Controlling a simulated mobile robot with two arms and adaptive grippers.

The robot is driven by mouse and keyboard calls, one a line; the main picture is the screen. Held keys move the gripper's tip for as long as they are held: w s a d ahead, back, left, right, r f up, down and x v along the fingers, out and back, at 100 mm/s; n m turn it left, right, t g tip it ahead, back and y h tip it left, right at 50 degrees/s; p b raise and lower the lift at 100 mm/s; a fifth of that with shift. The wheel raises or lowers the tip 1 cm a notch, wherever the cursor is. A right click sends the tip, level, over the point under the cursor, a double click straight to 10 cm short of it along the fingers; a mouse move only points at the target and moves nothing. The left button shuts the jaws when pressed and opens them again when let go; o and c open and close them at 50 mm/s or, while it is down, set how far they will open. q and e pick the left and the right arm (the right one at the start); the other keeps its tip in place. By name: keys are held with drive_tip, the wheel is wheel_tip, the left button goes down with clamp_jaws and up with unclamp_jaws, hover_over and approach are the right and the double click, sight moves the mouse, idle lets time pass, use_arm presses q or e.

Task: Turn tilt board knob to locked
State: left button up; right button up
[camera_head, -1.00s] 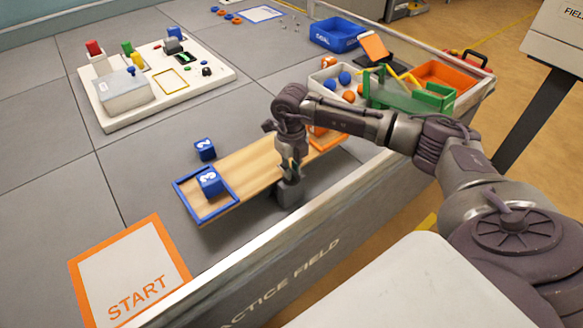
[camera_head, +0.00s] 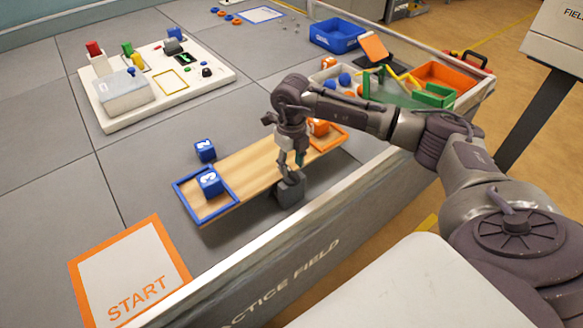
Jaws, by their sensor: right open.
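The tilt board (camera_head: 250,168) is a wooden plank with a blue-framed end at left and an orange-framed end at right. A blue cube marked 3 (camera_head: 209,183) sits in the blue frame, and an orange cube (camera_head: 319,128) sits at the orange end. A dark grey block (camera_head: 289,191) stands at the board's near side, at mid-length. My right gripper (camera_head: 290,172) points down just above this block, its fingers apart. The knob is hidden or too small to make out, so its setting cannot be told. My left gripper is not in view.
A blue cube marked 2 (camera_head: 205,150) lies on the grey floor behind the board. A white control panel (camera_head: 150,85) stands at back left. The field's front wall (camera_head: 300,222) runs close to the block. A bin of balls (camera_head: 340,78) stands at back right.

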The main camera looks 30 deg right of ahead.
sight(292, 172)
wheel_tip(292, 172, up, 10)
drive_tip(key=shift+f, duration=0.15)
drive_tip(key=shift+s+f, duration=0.1)
drive_tip(key=shift+f, duration=0.05)
idle(0.5)
